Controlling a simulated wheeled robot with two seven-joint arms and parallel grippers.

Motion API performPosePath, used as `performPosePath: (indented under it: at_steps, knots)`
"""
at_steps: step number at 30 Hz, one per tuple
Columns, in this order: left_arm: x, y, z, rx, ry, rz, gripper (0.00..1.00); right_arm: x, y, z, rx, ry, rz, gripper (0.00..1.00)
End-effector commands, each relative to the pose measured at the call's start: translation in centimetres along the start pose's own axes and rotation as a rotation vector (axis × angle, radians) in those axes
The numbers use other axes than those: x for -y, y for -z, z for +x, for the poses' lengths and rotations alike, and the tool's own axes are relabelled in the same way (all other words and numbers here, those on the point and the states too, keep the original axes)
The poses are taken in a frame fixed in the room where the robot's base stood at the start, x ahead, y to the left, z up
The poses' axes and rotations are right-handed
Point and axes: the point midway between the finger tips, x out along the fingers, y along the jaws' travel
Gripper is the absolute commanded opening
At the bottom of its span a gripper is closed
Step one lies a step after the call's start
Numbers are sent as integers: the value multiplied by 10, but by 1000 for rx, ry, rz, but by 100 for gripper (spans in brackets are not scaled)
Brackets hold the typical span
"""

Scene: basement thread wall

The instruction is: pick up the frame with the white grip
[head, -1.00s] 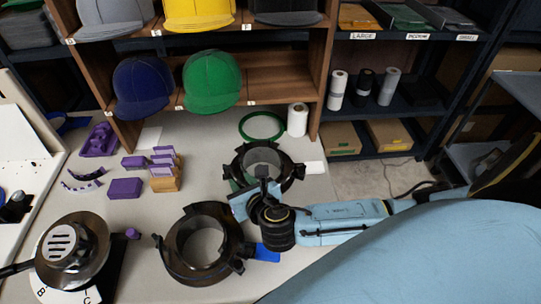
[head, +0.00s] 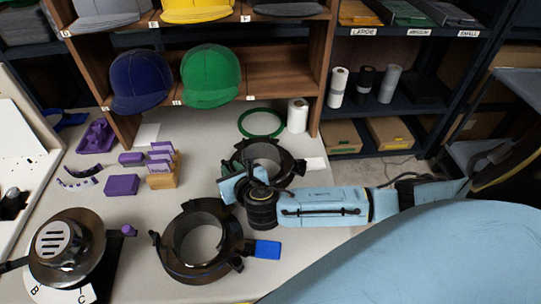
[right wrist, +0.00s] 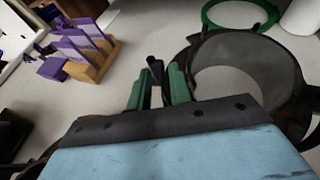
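The frame with the white grip (head: 293,171) is a black ring lying on the table, with its white grip (head: 316,163) pointing right. In the right wrist view the ring (right wrist: 290,75) fills the right side, and its white grip is not clearly visible. My right gripper (head: 228,180) is at the ring's near left side. In the right wrist view its two green fingers (right wrist: 158,82) are apart, with a small black upright part (right wrist: 154,66) showing between their tips. I cannot tell whether they touch it. My left gripper is not in view.
A second black frame (head: 167,247) with a blue grip (head: 267,249) lies nearer. A green hoop (head: 242,125) and a white thread cone (head: 298,116) stand behind. A wooden holder with purple pieces (head: 162,181) is left, and a cap press (head: 70,240) is at front left.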

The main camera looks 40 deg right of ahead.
Motion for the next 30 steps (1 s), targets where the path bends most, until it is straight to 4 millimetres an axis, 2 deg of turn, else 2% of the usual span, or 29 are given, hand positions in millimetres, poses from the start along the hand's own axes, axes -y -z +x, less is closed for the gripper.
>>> performPosePath:
  at_steps: [1, 4, 5, 30]
  knots:
    - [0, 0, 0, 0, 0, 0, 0, 0, 0, 0, 0, 0, 0, 14]
    - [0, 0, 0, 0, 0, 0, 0, 0, 0, 0, 0, 0, 0, 1]
    - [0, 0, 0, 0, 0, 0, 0, 0, 0, 0, 0, 0, 0, 0]
    - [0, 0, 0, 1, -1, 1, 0, 0, 2, -1, -4, 0, 0, 0]
